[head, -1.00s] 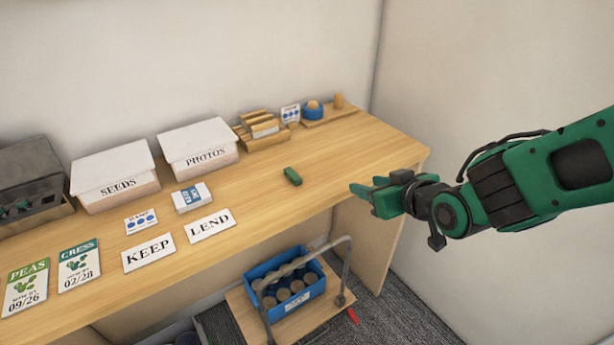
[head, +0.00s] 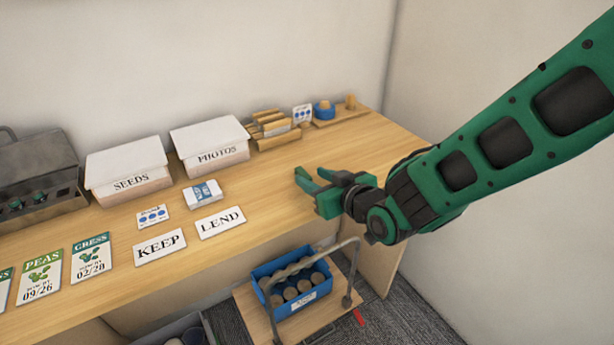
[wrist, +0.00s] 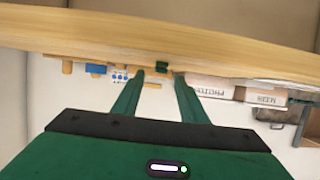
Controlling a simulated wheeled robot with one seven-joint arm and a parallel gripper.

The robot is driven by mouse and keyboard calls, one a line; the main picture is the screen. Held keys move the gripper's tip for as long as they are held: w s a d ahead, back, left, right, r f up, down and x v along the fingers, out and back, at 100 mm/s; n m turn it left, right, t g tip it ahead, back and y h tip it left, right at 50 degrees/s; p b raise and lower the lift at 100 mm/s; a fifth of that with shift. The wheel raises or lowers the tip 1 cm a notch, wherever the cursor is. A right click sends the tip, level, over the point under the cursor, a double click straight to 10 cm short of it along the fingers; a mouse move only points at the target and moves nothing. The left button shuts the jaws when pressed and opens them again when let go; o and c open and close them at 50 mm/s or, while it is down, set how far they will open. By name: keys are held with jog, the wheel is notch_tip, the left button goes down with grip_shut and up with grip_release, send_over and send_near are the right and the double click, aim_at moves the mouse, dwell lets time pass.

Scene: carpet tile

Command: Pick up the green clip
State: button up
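The green clip (wrist: 162,67) is small and dark green, and shows on the wooden desk (wrist: 230,55) in the wrist view. It appears beyond and between the fingertips of my gripper (wrist: 160,76), with no contact visible. My gripper (head: 309,174) is open and empty, low over the right part of the desk in the head view. There the clip cannot be made out, as my gripper covers that spot.
White boxes marked SEEDS (head: 128,164) and PHOTOS (head: 210,140) stand along the wall. KEEP (head: 160,246) and LEND (head: 220,222) cards lie near the front edge. A blue crate (head: 312,308) stands on a cart below. The desk right of my gripper is clear.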

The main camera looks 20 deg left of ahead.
aim_at(304, 173)
jog(key=shift+x, duration=1.95)
jog(key=shift+c, duration=0.6)
grip_shut()
